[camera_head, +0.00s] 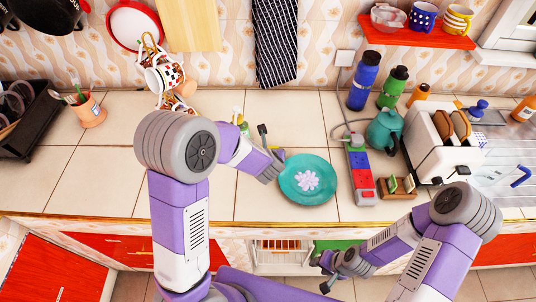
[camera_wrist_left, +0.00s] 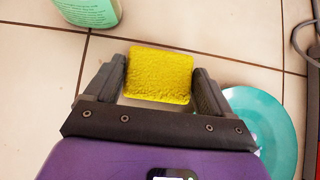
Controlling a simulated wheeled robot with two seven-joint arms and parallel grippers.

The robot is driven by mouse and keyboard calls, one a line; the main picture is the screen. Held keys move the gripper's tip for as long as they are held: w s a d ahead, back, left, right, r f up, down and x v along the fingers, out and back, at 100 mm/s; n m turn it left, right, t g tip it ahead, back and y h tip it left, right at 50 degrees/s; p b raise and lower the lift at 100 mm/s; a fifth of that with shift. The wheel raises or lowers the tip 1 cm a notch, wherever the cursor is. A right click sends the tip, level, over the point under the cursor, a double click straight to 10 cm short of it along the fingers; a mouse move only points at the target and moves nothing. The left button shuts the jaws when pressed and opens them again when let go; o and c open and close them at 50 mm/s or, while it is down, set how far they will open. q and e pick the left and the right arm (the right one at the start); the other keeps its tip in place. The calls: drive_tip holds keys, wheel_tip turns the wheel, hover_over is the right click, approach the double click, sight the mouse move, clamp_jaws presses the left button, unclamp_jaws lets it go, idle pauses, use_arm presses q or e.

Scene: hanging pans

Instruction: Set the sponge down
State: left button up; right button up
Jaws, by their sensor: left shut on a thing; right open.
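The yellow sponge (camera_wrist_left: 158,74) is between the two dark fingers of my left gripper (camera_wrist_left: 160,80) in the left wrist view, and the gripper is shut on it. Tiled counter shows below and around the sponge; I cannot tell whether the sponge touches it. In the head view my left gripper (camera_head: 268,150) is over the counter, just left of the teal plate, and the sponge is mostly hidden there. My right gripper (camera_head: 319,274) is open and empty in front of the counter's edge, low in the head view.
The teal plate (camera_head: 295,194) holds a pale flower-shaped piece (camera_head: 307,180). A soap bottle (camera_wrist_left: 92,10) stands behind the left gripper. A power strip (camera_head: 360,175), teal kettle (camera_head: 383,131) and toaster (camera_head: 433,148) stand to the right. Bare tiles (camera_head: 105,180) lie to the left.

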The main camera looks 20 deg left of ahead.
use_arm(q)
wheel_tip(320, 180, up, 10)
drive_tip(key=p, duration=0.5)
drive_tip(key=f, duration=0.2)
drive_tip(key=s+a+f+m+h, duration=0.1)
drive_tip(key=s+f+m, duration=0.1)
drive_tip(key=f, duration=0.1)
drive_tip(key=shift+a+f+h+b, duration=0.3)
drive_tip(key=shift+a, duration=0.05)
drive_tip(key=shift+s+d+f+m+h, duration=0.15)
drive_tip(key=shift+s+f+m+h, duration=0.15)
drive_tip(key=shift+s+f+m, duration=0.2)
drive_tip(key=s, duration=0.1)
drive_tip(key=s+r, duration=0.2)
drive_tip(key=s, duration=0.1)
drive_tip(key=shift+f, duration=0.1)
drive_tip(key=shift+d, duration=0.1)
